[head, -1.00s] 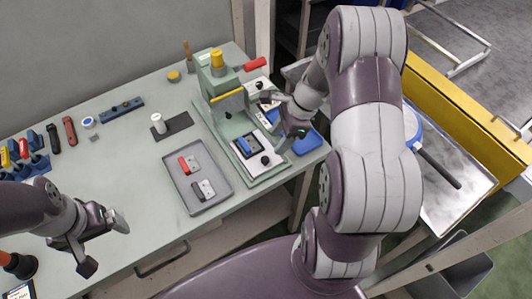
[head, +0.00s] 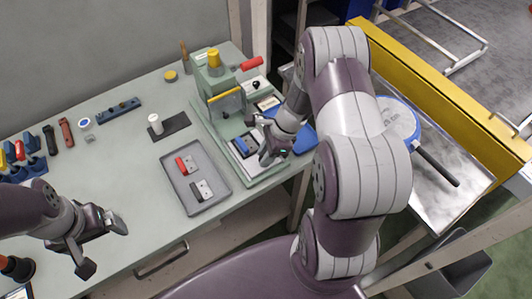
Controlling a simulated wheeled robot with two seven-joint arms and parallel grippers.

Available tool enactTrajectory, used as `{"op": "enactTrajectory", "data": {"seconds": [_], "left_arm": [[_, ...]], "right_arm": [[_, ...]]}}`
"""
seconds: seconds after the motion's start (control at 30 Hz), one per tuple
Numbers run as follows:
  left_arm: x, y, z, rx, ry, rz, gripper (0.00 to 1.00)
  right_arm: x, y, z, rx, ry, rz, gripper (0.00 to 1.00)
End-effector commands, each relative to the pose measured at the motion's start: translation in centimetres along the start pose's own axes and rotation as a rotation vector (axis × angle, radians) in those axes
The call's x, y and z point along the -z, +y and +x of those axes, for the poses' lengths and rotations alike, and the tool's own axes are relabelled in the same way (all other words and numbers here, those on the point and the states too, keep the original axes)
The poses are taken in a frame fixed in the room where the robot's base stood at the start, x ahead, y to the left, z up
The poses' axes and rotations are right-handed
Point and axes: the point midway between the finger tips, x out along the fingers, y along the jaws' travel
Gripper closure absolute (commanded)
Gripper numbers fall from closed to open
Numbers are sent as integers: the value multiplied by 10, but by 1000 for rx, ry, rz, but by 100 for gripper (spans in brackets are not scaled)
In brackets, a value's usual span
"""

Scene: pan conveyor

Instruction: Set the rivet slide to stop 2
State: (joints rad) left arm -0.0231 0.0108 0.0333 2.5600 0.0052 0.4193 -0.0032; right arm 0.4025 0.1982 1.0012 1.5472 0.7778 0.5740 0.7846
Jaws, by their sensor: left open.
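The green rivet press (head: 218,78) stands at the right end of the bench, with a yellow cap, a yellow bar and a red handle (head: 252,64). On its base lies a pale plate with a blue block (head: 243,145), apparently part of the slide. The front black knob seen earlier on that plate is hidden behind my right gripper. My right gripper (head: 264,141) is over the right side of the plate, its fingers apparently spread; contact cannot be told. The stop marks are too small to read. My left gripper (head: 103,246) is open and empty over the bench's front left.
A grey tray (head: 213,207) holds a red and a dark piece left of the press. A dark mat (head: 181,121) with a white cylinder lies behind it. A blue bin (head: 304,138) is right of the press. Several coloured tools stand at far left.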

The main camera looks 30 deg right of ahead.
Motion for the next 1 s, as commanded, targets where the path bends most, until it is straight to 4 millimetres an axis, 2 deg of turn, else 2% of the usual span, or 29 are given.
{"op": "enactTrajectory", "data": {"seconds": [0.13,0.3,0.43,0.57,0.8,0.83,0.9,1.0], "left_arm": [[0,0,-4,0,0,0,7],[1,0,-10,0,0,0,7],[2,0,-12,0,0,0,7],[2,0,-13,0,0,0,7],[1,0,-12,0,0,0,7],[1,0,-12,0,0,0,7],[1,0,-12,0,0,0,7],[1,0,-12,0,0,0,7]], "right_arm": [[-6,-15,0,1,0,-2,100],[-20,-52,6,2,-1,-4,100],[-28,-72,10,3,-1,-2,100],[-30,-79,11,2,0,-1,100],[-30,-79,11,3,0,-1,100],[-30,-79,11,3,0,-1,70],[-30,-79,11,2,0,-1,48],[-30,-79,12,2,0,-1,48]]}}
